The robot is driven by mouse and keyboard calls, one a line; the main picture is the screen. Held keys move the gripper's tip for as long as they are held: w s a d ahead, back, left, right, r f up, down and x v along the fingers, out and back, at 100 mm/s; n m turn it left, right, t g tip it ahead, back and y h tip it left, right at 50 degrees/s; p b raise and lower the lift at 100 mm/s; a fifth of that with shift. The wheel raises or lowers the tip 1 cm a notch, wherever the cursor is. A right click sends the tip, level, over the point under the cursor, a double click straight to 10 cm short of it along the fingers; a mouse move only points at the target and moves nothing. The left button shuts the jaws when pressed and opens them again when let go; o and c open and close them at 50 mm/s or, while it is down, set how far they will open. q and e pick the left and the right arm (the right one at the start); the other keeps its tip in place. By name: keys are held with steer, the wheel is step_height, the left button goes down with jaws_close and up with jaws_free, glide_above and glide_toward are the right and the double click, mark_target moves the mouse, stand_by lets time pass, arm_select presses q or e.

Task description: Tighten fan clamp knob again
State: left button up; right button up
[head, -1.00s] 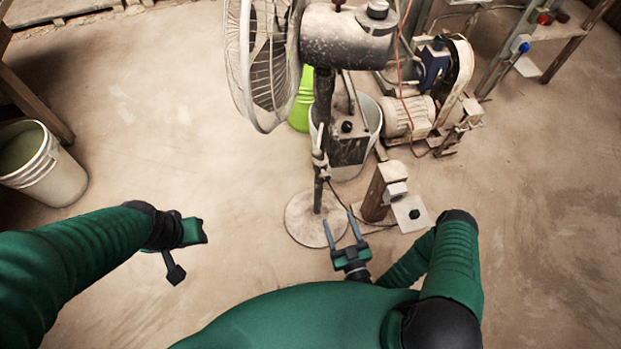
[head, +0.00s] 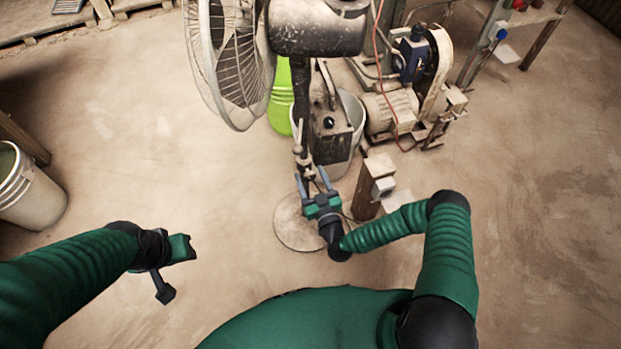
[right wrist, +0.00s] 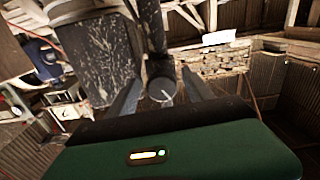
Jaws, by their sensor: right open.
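The standing fan has a dusty motor housing (head: 315,28), a wire cage (head: 226,60) and a round floor base (head: 290,232). The clamp (head: 303,160) sits on its pole, partly hidden by my right gripper (head: 311,178). That gripper is open, its two fingers pointing up the pole at the clamp. In the right wrist view, a round dark knob (right wrist: 161,89) lies between the spread fingers (right wrist: 160,82), with a gap on each side. I cannot tell whether the fingers touch it. My left gripper (head: 178,250) hangs over bare floor at left, away from the fan; its jaw state is unclear.
A wooden post with a grey box (head: 384,187) stands just right of my right gripper. A white bucket (head: 28,195) is far left. The floor at centre left is clear.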

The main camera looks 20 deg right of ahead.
steer(key=shift+a, duration=0.15)
steer(key=c, duration=0.7)
jaws_close()
